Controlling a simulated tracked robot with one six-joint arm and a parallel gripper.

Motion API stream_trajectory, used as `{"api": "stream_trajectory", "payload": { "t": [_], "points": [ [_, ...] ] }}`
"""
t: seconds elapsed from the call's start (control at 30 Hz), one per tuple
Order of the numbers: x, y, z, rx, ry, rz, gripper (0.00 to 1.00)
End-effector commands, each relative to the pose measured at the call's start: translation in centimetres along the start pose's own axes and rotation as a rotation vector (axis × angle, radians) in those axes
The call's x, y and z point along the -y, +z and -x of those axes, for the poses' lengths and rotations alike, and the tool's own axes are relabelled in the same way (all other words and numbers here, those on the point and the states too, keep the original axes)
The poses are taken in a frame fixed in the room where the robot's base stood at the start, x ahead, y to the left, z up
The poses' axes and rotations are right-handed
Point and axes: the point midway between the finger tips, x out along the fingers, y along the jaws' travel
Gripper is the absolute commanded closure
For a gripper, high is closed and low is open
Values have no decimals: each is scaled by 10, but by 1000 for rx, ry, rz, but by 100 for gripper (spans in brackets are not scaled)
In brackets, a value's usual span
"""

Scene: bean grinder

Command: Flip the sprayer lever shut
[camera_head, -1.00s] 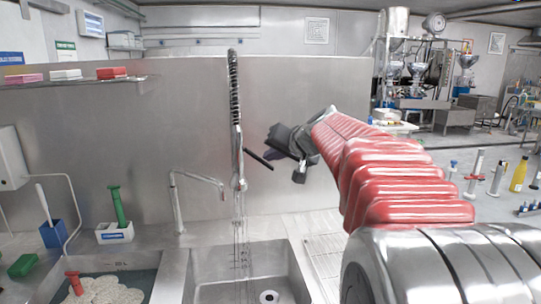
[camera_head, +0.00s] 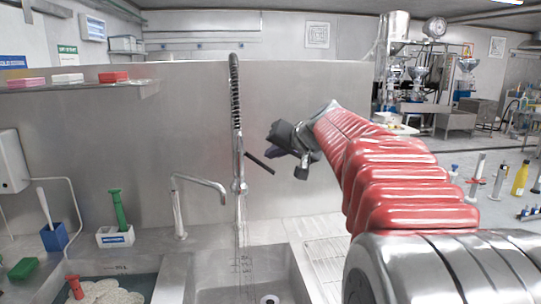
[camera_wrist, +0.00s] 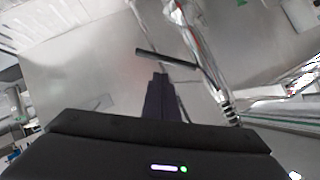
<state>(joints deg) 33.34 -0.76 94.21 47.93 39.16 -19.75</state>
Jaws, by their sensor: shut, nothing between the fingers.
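The sprayer (camera_head: 238,178) hangs upright above the sink, below a dark spring hose. Its black lever (camera_head: 260,162) sticks out to the right and slopes down. Thin streams of water seem to fall below it. In the wrist view the lever (camera_wrist: 165,58) lies across the picture, beyond my fingertips, with the sprayer (camera_wrist: 190,35) to its right. My gripper (camera_head: 272,137) is just right of the sprayer, near the lever and a little above it in the head view. Its dark fingers (camera_wrist: 160,78) are shut and empty. Whether they touch the lever, I cannot tell.
A steel sink (camera_head: 250,275) lies below the sprayer, with a second tap (camera_head: 200,182) to the left. A steel splash wall (camera_head: 180,120) stands behind. A blue holder (camera_head: 54,237) and a green-handled brush (camera_head: 118,210) stand at left. A drying rack (camera_head: 325,260) lies right of the sink.

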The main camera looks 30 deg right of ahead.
Motion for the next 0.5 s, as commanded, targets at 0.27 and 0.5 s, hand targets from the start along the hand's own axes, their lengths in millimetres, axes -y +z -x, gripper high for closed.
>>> {"api": "stream_trajectory", "payload": {
  "t": [0.27, 0.5],
  "points": [
    [-1, -23, 16, 0, -1, 3, 100],
    [-4, -27, 51, -1, -1, 2, 100]
  ]
}}
